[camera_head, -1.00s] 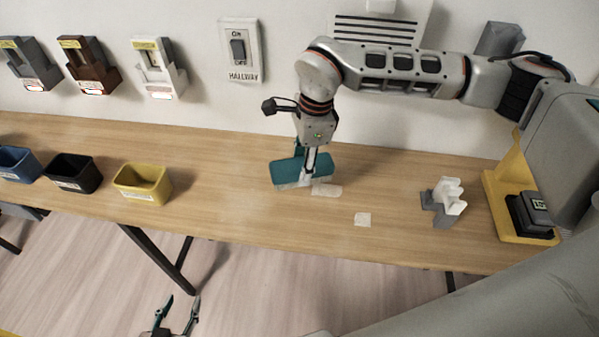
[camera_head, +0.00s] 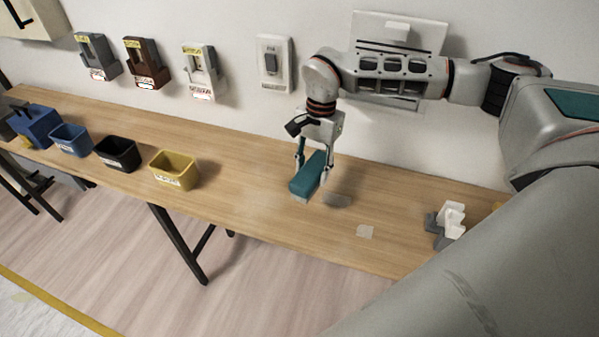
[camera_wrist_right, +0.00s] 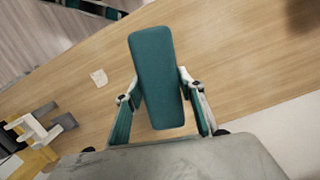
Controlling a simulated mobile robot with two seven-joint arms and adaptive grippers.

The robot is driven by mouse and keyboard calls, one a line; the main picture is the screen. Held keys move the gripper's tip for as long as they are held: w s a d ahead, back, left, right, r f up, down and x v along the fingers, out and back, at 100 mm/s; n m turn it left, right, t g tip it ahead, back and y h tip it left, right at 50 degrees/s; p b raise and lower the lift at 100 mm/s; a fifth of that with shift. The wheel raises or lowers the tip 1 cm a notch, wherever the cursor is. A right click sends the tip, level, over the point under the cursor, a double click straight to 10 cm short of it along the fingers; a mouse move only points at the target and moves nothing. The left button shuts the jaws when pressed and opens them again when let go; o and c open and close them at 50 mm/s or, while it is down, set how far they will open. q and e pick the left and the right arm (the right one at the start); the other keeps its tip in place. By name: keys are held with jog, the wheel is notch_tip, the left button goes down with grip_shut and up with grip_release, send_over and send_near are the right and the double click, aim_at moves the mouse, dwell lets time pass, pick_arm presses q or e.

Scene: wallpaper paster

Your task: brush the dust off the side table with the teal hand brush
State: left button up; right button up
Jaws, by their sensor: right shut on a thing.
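The teal hand brush (camera_head: 307,180) is held between the fingers of my right gripper (camera_head: 312,172), low over the side table (camera_head: 265,208). Its long body is angled toward the front left, with pale bristles just showing below. In the right wrist view the brush (camera_wrist_right: 157,75) fills the space between the two fingers of the gripper (camera_wrist_right: 160,88). A dull greyish patch (camera_head: 338,200) is on the tabletop just right of the brush. I cannot tell whether the bristles touch the wood. My left gripper is out of view.
A pale square (camera_head: 365,231) lies near the table's front edge. A white and grey holder (camera_head: 448,222) stands at the right. Yellow (camera_head: 174,170), black (camera_head: 116,154) and blue (camera_head: 71,140) bins stand at the left. A wall switch (camera_head: 273,63) is behind. The middle-left tabletop is clear.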

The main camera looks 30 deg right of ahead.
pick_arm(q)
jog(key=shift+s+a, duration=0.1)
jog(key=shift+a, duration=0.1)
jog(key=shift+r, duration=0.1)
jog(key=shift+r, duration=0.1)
pick_arm(e)
jog(key=shift+r+p, duration=0.1)
jog(key=shift+p, duration=0.35)
jog(key=shift+f+b, duration=0.55)
jog(key=shift+f, duration=0.4)
notch_tip(320, 180, down, 4)
jog(key=shift+r+b, duration=0.2)
jog(key=shift+b, duration=0.5)
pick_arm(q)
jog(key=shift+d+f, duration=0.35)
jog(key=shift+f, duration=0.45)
pick_arm(e)
jog(key=shift+f, duration=0.6)
jog(key=shift+w, duration=0.1)
